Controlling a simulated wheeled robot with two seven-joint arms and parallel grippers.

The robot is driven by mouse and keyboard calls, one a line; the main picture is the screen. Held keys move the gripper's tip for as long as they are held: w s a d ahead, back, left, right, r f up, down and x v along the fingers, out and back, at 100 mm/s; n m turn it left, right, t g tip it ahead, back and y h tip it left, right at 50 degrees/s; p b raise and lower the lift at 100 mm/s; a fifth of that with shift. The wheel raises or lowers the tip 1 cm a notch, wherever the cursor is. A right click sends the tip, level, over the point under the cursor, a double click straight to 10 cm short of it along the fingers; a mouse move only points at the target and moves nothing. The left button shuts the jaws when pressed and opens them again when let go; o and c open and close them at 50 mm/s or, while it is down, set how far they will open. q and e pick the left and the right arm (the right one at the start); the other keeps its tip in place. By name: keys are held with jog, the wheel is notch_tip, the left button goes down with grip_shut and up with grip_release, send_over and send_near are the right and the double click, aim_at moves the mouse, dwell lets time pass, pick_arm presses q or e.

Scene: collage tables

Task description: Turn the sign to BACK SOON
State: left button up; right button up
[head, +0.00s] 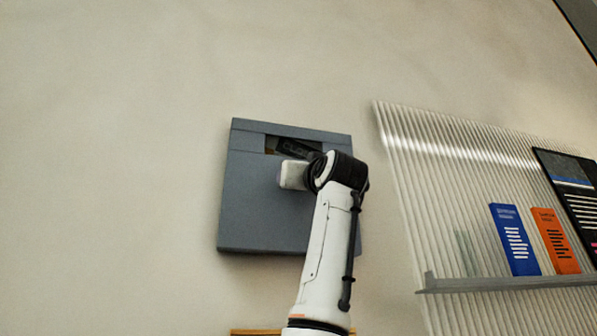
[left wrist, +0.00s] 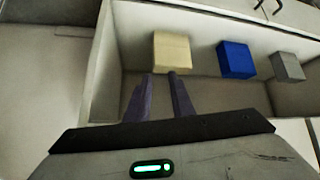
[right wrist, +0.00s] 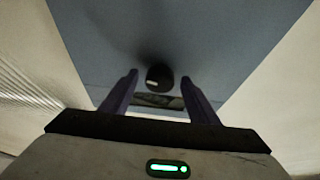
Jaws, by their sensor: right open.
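The sign is a flat grey-blue panel (head: 262,215) on the wall, with a dark window (head: 290,147) near its top. The window's lettering is partly covered by my right arm and hard to read; it seems to begin "CLO". In the right wrist view a round dark knob (right wrist: 159,84) with a pale mark stands out from the panel (right wrist: 220,45). My right gripper (right wrist: 160,75) is open, one finger on each side of the knob with gaps visible. My left gripper (left wrist: 160,74) is partly open and empty, away from the sign, out of the head view.
Right of the sign is a ribbed panel (head: 420,160) with a grey ledge (head: 500,285) holding a blue booklet (head: 515,240) and an orange booklet (head: 556,240). Below the left gripper, a pale walled bin (left wrist: 105,60) holds cream (left wrist: 172,52), blue (left wrist: 236,60) and grey (left wrist: 287,66) blocks.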

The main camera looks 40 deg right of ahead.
jog(key=shift+w+d+r, duration=0.2)
jog(key=shift+w+d, duration=0.05)
jog(key=shift+w, duration=0.2)
jog(key=c, duration=1)
pick_arm(q)
jog(key=shift+w+r, duration=0.4)
jog(key=shift+r, duration=0.1)
